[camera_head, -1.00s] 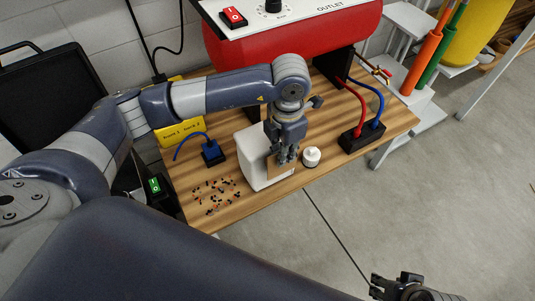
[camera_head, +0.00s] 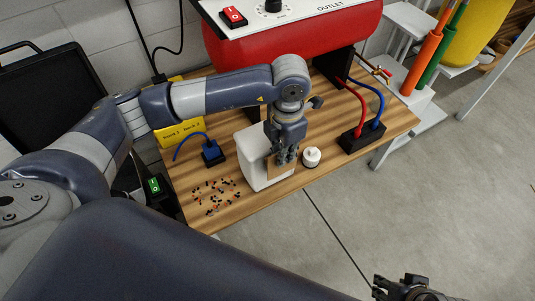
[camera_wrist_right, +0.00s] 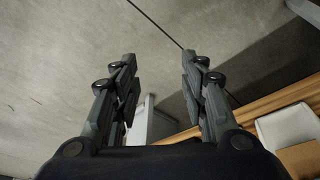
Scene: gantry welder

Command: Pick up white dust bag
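The white dust bag (camera_head: 250,160) stands upright on the wooden table, boxy, with a brown patch on the side facing right. It also shows in the right wrist view (camera_wrist_right: 285,128) at the right edge. My left gripper (camera_head: 284,161) points down at the brown patch. Its fingers overlap the patch in the picture, and I cannot tell whether they grip it. My right gripper (camera_wrist_right: 158,58) is open and empty, with its fingers wide apart. It is also partly visible at the bottom right of the head view (camera_head: 392,286), away from the table.
A small white round-topped container (camera_head: 311,157) stands close to the right of my left gripper. Small scattered bits (camera_head: 215,195) lie left of the bag. A blue connector (camera_head: 211,153), a black block with cables (camera_head: 361,138) and a red machine (camera_head: 290,45) stand around it.

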